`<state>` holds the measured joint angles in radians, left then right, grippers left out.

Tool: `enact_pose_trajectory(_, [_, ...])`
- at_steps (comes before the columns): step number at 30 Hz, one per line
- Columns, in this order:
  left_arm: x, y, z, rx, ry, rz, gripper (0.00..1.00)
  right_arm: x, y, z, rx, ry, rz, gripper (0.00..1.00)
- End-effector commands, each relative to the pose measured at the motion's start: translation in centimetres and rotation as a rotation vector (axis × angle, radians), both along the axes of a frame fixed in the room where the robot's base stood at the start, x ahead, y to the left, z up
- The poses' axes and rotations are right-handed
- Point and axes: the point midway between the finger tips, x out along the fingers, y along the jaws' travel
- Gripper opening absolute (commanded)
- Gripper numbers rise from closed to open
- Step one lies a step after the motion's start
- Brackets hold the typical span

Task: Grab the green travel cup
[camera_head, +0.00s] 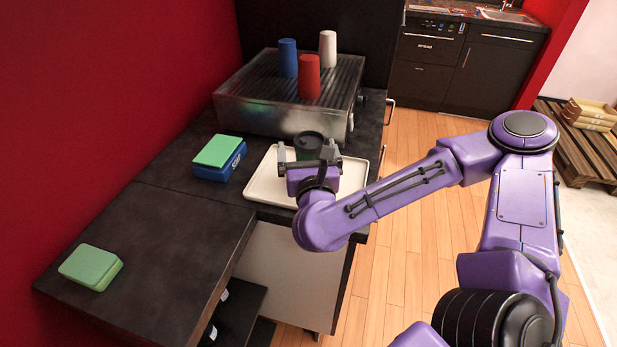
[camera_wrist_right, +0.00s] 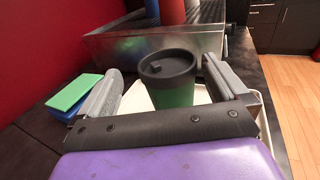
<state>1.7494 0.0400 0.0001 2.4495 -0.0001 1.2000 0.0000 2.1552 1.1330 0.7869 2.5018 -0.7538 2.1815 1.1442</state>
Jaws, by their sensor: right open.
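The green travel cup (camera_wrist_right: 172,97) with a dark lid stands upright on a white tray. In the head view the cup (camera_head: 308,146) is partly hidden behind my right gripper (camera_head: 306,160). In the right wrist view my right gripper (camera_wrist_right: 165,88) is open, with one finger to the left of the cup and the other to the right. The cup stands between and just beyond the fingers, and I see gaps on both sides. My left gripper is in neither view.
The white tray (camera_head: 265,186) lies on a dark counter. Behind it is a metal unit (camera_head: 240,108) bearing blue (camera_head: 288,57), red (camera_head: 309,77) and white (camera_head: 327,48) cups. Green and blue boxes (camera_head: 217,157) lie left of the tray. Another green box (camera_head: 91,266) lies at the near left.

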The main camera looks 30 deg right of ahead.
Motion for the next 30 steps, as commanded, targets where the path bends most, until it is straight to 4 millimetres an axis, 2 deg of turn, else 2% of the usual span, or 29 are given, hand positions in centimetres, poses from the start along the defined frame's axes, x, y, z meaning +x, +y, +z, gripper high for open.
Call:
enact_pose_trajectory(1, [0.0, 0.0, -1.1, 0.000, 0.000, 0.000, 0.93, 0.0, -0.1, -0.5, 0.003, -0.003, 0.001, 1.00])
enact_pose_trajectory(3, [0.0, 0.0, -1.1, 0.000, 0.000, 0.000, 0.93, 0.1, -0.2, -0.1, 0.003, -0.003, 0.004, 1.00])
enact_pose_trajectory(9, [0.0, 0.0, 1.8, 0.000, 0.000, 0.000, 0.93, 2.5, -2.3, 1.0, 0.002, 0.004, 0.000, 1.00])
enact_pose_trajectory(13, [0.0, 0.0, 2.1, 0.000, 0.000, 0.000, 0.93, 4.1, -3.0, 0.6, 0.000, 0.001, 0.004, 1.00])
enact_pose_trajectory(20, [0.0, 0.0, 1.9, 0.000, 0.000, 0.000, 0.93, 4.4, -3.1, 0.3, 0.001, 0.000, 0.006, 1.00])
enact_pose_trajectory(21, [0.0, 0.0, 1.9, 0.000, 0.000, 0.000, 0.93, 4.4, -3.1, 0.3, 0.001, 0.000, 0.006, 0.94])
enact_pose_trajectory(24, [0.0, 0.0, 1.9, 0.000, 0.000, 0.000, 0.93, 4.4, -3.1, 0.3, 0.001, 0.000, 0.006, 0.65])
enact_pose_trajectory(30, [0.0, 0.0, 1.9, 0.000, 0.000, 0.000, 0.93, 4.4, -3.1, 0.3, 0.001, 0.000, 0.006, 0.66])
